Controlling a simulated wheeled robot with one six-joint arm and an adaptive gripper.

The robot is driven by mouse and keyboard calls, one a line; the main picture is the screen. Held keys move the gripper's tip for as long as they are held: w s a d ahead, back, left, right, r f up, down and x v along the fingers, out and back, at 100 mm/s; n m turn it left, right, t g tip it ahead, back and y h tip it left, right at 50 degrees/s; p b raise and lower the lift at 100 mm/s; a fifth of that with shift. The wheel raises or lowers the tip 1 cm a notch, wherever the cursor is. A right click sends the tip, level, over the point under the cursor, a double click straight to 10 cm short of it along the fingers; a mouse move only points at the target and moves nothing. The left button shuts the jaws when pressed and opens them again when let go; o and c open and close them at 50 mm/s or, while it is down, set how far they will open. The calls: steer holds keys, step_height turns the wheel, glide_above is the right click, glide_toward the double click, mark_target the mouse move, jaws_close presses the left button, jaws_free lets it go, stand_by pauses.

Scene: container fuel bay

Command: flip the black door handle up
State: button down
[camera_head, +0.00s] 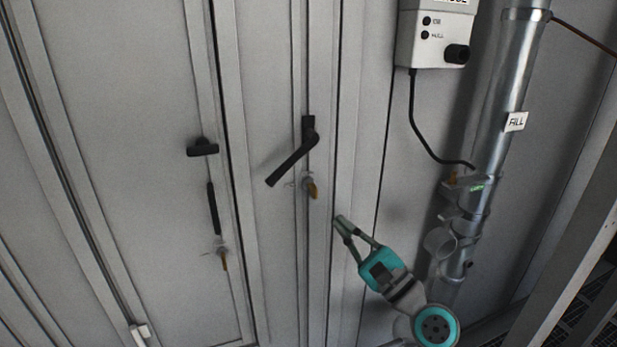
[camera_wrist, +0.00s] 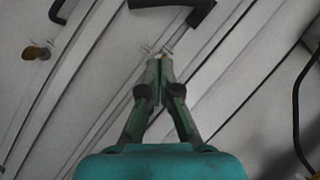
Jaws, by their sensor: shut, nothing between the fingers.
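The black door handle (camera_head: 291,158) is on the grey door in the head view. Its lever slants down to the left from a pivot on a short upright black plate. In the wrist view the handle (camera_wrist: 198,12) shows at the top edge, partly cut off. My gripper (camera_head: 341,222) is shut and empty, below and to the right of the handle, apart from it in the head view. In the wrist view my gripper's fingertips (camera_wrist: 160,57) meet below the handle, close to a small lock with a key. That lock with a brass-coloured key (camera_head: 311,187) sits just under the handle.
A second black handle (camera_head: 202,147) and a black bar (camera_head: 213,208) with a key below are on the left door panel. A metal fill pipe (camera_head: 505,100) and a grey control box (camera_head: 436,38) with a hanging cable stand at the right.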

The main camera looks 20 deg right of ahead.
mark_target(290, 157)
steer(key=x, duration=0.9)
steer(key=shift+w+a+r, duration=0.15)
steer(key=shift+w, duration=0.1)
steer(key=shift+w+a+r, duration=0.3)
steer(key=shift+a+r, duration=0.35)
steer(key=shift+r, duration=0.1)
steer(key=shift+w+a+r, duration=0.3)
steer(key=shift+a+r, duration=0.35)
steer(key=shift+r, duration=0.1)
